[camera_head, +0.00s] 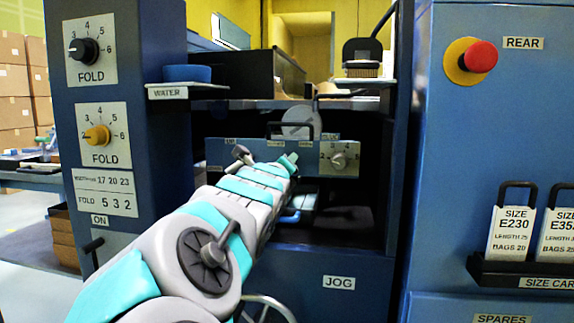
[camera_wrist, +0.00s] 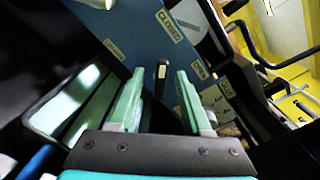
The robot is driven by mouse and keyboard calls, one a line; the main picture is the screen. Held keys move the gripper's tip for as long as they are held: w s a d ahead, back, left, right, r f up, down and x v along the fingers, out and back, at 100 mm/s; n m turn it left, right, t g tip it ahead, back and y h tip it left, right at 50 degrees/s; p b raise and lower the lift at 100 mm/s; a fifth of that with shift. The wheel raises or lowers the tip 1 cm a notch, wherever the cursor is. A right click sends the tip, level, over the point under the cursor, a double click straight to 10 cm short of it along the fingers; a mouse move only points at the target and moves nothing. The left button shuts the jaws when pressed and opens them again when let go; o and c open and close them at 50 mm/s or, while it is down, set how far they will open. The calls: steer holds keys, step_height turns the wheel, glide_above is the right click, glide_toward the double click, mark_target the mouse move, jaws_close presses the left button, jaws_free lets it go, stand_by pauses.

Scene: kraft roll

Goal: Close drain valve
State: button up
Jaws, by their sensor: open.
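My gripper (camera_wrist: 160,78) is open in the wrist view, its two teal fingers apart. A small dark handle with a pale end (camera_wrist: 162,70) shows between the fingertips, in front of a blue panel (camera_wrist: 140,30). It looks like the drain valve's lever; I cannot tell whether a finger touches it. A label that seems to read CLOSED (camera_wrist: 170,27) is on the panel above it. In the head view my gripper (camera_head: 289,161) reaches into the machine's bay at the labelled blue panel (camera_head: 315,158); my arm hides the valve there.
A dial (camera_head: 339,159) is on the panel's right. A machine column with FOLD dials (camera_head: 97,136) stands left, and a cabinet with a red button (camera_head: 480,57) stands right.

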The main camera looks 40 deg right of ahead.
steer(key=shift+v, duration=3.05)
